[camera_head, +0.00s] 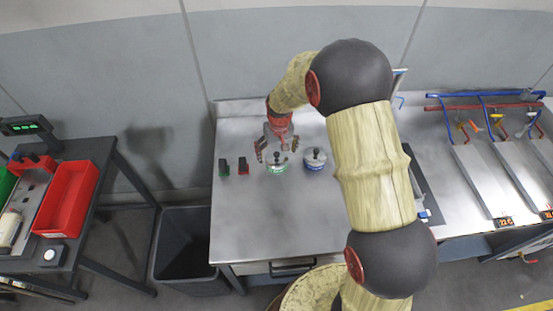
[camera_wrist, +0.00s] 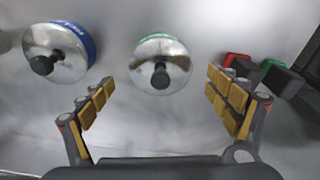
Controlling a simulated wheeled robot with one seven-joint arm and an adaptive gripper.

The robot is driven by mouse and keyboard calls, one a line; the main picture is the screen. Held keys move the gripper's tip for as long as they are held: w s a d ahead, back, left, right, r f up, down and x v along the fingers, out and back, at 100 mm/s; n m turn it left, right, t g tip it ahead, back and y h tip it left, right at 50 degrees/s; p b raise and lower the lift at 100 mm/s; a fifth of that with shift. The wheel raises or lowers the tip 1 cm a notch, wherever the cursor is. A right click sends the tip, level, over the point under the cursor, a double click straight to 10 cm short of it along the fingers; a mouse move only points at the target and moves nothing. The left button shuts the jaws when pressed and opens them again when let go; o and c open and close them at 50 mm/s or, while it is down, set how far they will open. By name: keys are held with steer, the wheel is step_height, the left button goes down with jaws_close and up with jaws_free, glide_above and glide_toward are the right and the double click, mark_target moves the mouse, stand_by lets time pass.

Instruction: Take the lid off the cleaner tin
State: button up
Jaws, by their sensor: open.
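Two tins with shiny lids and black knobs stand on the steel worktop. One tin has a green band (camera_head: 277,170), the other a blue band (camera_head: 315,165); I cannot read which is the cleaner. In the wrist view, the green-banded tin's lid (camera_wrist: 148,56) lies ahead of and between my fingers, with its black knob (camera_wrist: 160,79) facing me. The blue-banded tin (camera_wrist: 88,43) is to the left there. My gripper (camera_head: 277,148) is open and empty, just above and behind the green-banded tin in the head view. Both lids are on their tins.
Small dark blocks, one green (camera_head: 224,167) and one red (camera_head: 243,166), stand left of the tins on the worktop (camera_head: 250,220). A dark bin (camera_head: 185,245) stands on the floor at left, beside a table with a red tray (camera_head: 68,200). The worktop's front area is clear.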

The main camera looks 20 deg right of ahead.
steer(key=shift+f, duration=0.45)
steer(key=shift+c, duration=0.9)
steer(key=c, duration=1.1)
